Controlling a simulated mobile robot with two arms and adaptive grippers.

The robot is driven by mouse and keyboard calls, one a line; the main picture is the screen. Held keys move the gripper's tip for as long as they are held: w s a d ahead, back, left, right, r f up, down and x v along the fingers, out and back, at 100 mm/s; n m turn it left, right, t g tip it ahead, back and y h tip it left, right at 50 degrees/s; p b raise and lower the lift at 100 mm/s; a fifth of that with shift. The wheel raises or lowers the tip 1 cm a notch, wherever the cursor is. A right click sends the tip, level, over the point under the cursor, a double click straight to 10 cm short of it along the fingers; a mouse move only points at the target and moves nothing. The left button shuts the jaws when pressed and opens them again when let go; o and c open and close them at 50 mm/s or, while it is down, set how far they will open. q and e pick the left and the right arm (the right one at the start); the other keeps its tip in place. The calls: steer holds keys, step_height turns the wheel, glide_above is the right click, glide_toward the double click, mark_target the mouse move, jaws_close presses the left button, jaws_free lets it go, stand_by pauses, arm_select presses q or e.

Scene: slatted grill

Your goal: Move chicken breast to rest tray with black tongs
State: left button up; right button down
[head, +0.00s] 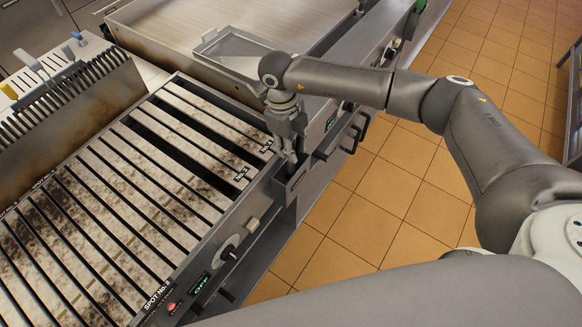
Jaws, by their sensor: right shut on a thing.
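My right gripper (289,150) points down at the front edge of the slatted grill, near its right end. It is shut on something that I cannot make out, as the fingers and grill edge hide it. A shallow metal tray (232,42), possibly the rest tray, lies on the flat surface behind the gripper. It looks empty in the part I see. No chicken breast shows on the visible slats. I cannot pick out the black tongs with certainty. My left gripper is out of view.
The slatted grill (150,165) fills the left, with dark gaps and charred slats. Its front panel has a knob (229,254) and a red button (172,307). Utensils (40,68) lie at the upper left behind a toothed rack (75,90). The tiled floor (400,190) is clear.

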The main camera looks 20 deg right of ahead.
steer(key=shift+r, duration=0.1)
step_height(320, 180, up, 13)
steer(key=p, duration=0.6)
stand_by(0.6)
steer(key=shift+s+d+f+n+b, duration=0.15)
steer(key=shift+n+b, duration=0.15)
steer(key=shift+n, duration=0.25)
steer(key=shift+s+f+n+b, duration=0.15)
steer(key=shift+n+b, duration=0.1)
steer(key=shift+n, duration=0.3)
steer(key=s+d+n+t+b, duration=0.1)
steer(key=s+n+b, duration=0.2)
steer(key=n, duration=0.5)
steer(key=s+d+f+n+t+b, duration=0.1)
steer(key=s+n+b, duration=0.2)
steer(key=n, duration=0.6)
steer(key=s+d+n+t+y+b, duration=0.1)
steer(key=s+n+b, duration=0.2)
steer(key=n, duration=0.6)
steer(key=shift+s+d+f+b, duration=0.2)
steer(key=shift+d+b, duration=0.2)
steer(key=shift+b, duration=0.75)
